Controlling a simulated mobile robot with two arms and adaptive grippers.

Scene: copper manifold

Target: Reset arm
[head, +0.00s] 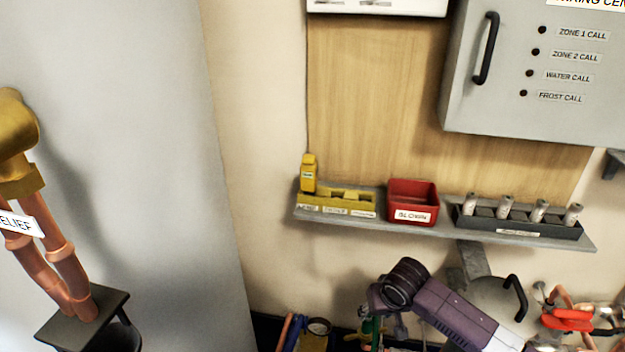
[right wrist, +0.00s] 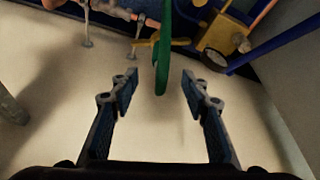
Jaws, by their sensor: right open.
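My right gripper (right wrist: 159,86) is open in the right wrist view, its two fingers well apart with nothing gripped. A long green object (right wrist: 162,45) reaches down toward the gap between the fingertips. I cannot tell how far it is from them. In the head view, my right arm comes in at the bottom, with a purple link and a black ribbed joint; its fingers are not clear there. My left arm and gripper are not in view.
A grey shelf (head: 450,232) carries a yellow rack (head: 340,206), a red bin (head: 413,203) and a dark holder (head: 515,224) with several cylinders. A grey control box (head: 500,90) hangs above. Copper pipes (head: 65,265) stand left. Red-handled piping (head: 567,319) is at lower right.

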